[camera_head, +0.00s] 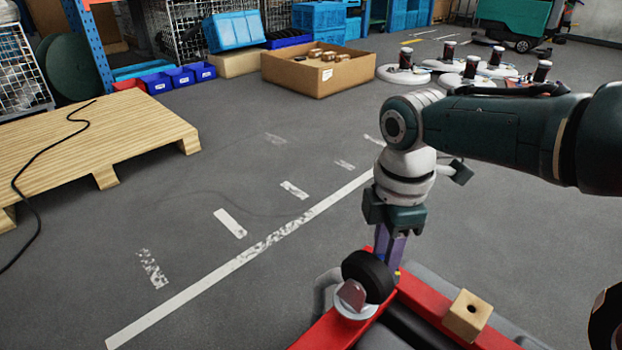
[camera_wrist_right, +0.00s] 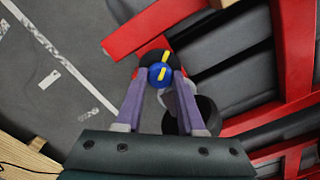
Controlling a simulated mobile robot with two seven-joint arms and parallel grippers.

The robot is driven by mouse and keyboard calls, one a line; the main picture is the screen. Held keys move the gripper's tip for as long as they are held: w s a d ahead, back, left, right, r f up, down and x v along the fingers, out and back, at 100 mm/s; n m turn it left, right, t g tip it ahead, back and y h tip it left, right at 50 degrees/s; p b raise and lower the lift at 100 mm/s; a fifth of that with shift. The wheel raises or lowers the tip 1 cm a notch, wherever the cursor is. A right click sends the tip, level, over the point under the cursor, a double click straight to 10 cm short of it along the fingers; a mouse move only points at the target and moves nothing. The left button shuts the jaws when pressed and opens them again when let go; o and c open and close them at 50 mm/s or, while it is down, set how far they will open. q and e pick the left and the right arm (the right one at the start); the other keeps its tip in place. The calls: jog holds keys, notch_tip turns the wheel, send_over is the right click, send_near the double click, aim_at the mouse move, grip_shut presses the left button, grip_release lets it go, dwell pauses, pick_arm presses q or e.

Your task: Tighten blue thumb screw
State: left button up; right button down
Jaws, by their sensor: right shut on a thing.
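The blue thumb screw (camera_wrist_right: 157,80) has a yellow mark across it and shows between the purple fingertips in the right wrist view. My right gripper (camera_wrist_right: 158,76) is shut on the screw, one finger on each side. In the head view my right gripper (camera_head: 394,266) points down at the red frame (camera_head: 427,301), behind a black wheel (camera_head: 368,277). There the screw is hidden by the fingers and wheel.
A small wooden block (camera_head: 467,315) sits on the red frame. A pallet (camera_head: 85,150) with a black cable stands at left. A cardboard box (camera_head: 318,72) and several round scrubber parts (camera_head: 470,80) stand farther back. The grey floor between is clear.

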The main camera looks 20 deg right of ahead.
jog(key=m+p, duration=0.1)
jog(key=m, duration=0.4)
jog(key=shift+a+r+m, duration=0.1)
jog(key=shift+r+m, duration=0.05)
jog(key=shift+m, duration=0.15)
jog(key=m, duration=1.1)
jog(key=shift+p, duration=0.35)
jog(key=m, duration=1)
jog(key=shift+m, duration=0.4)
jog(key=m, duration=0.5)
jog(key=shift+w, duration=0.1)
jog(key=m, duration=0.5)
jog(key=shift+m, duration=0.4)
jog(key=m, duration=0.5)
jog(key=shift+m, duration=0.3)
